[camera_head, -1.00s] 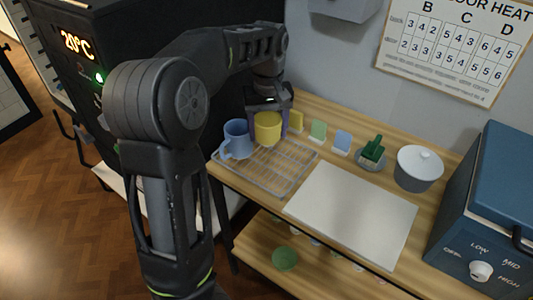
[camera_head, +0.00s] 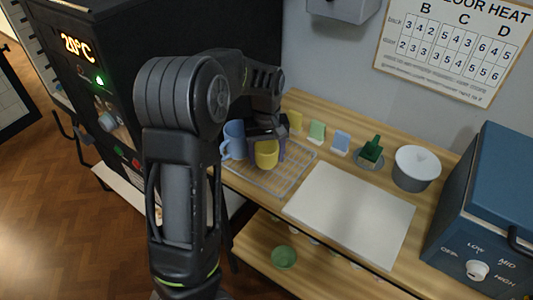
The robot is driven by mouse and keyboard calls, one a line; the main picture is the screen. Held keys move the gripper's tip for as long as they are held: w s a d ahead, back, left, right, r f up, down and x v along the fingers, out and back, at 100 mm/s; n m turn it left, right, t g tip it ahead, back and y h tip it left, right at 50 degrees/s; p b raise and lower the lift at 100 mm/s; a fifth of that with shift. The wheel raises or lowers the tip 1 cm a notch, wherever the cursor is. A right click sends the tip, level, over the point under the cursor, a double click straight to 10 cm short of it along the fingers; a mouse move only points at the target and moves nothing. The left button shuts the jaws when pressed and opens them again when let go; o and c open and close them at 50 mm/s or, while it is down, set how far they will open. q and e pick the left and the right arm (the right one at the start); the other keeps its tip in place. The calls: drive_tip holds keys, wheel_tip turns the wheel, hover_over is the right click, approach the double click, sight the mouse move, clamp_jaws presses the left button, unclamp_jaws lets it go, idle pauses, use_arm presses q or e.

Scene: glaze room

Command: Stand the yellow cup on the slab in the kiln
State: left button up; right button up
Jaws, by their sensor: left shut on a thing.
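The yellow cup (camera_head: 266,155) is in the grip of my left gripper (camera_head: 266,141), whose fingers are shut around it. The cup is over the wire rack (camera_head: 290,185); I cannot tell if its base touches the wires. A blue cup (camera_head: 234,140) stands just left of it. A tall black cabinet (camera_head: 100,50) with a 20°C display and green light is at left. A blue box (camera_head: 490,190) with an OFF–HIGH dial is at right. No label tells which is the kiln, and no slab inside either one shows. My right gripper is not in view.
A bare white board (camera_head: 350,215) lies on the wooden bench right of the rack. A green bowl (camera_head: 284,257) is on the lower shelf.

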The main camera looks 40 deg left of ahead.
use_arm(q)
drive_tip(key=shift+f, duration=0.15)
drive_tip(key=o, duration=1.5)
wheel_tip(320, 180, up, 12)
drive_tip(key=shift+r+b, duration=0.2)
drive_tip(key=shift+b, duration=0.25)
drive_tip(key=shift+c, duration=0.4)
